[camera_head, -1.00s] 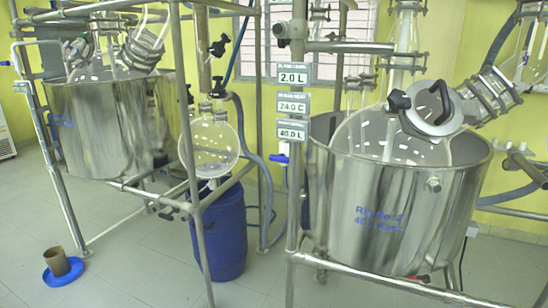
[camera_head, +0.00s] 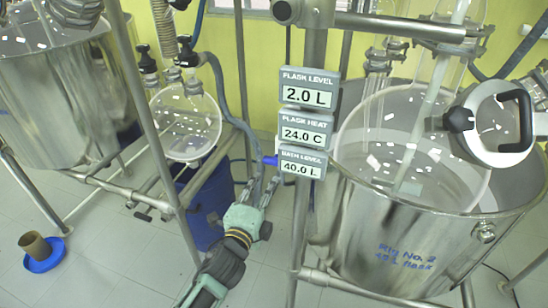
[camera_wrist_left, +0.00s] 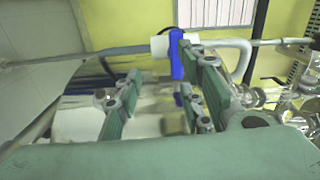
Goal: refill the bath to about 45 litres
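The steel bath (camera_head: 375,245) marked Rig No. 2 stands at the right in the head view, with a glass flask (camera_head: 420,165) inside it. The bath level display (camera_head: 302,163) reads 40.0 L. A blue valve handle (camera_head: 270,160) sits just left of that display. It also shows in the left wrist view (camera_wrist_left: 176,55), on a white fitting (camera_wrist_left: 159,46). My left gripper (camera_head: 261,186) is open and empty, a little below the blue handle. In the wrist view its fingers (camera_wrist_left: 160,92) are spread, with the handle ahead, close to the right finger. My right gripper is out of view.
The flask level display (camera_head: 309,92) reads 2.0 L and the flask heat display (camera_head: 305,132) 24.0 C. Frame posts (camera_head: 300,235) stand beside my left gripper. A round glass vessel (camera_head: 186,122) hangs above a blue drum (camera_head: 205,205). Another steel bath (camera_head: 65,90) stands at left.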

